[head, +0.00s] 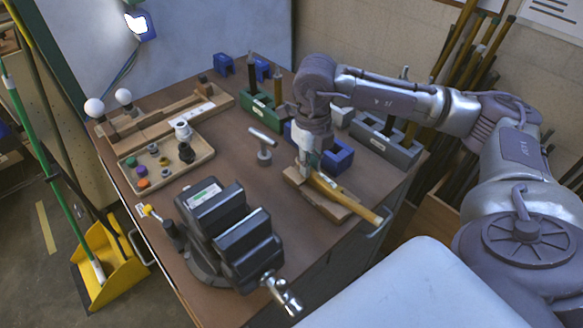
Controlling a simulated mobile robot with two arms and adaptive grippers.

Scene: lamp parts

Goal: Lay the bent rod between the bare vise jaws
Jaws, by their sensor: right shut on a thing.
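The bent rod (352,205) is a yellow-brown bar at the right side of the workbench, lying along a wooden block (325,207); its lower end sticks out past the block towards the bench edge. My right gripper (306,172) points down and is shut on the rod's upper part; the fingers hide that part and its bend. I cannot tell whether the rod touches the block. The dark grey vise (231,237) stands at the front of the bench, left of the gripper. Its jaws are apart, with an empty gap between them. My left gripper is not in view.
A blue block (337,158) stands just behind my right gripper, and a grey rack (387,140) and a green rack (262,110) stand beyond. A parts tray (163,163) is at left.

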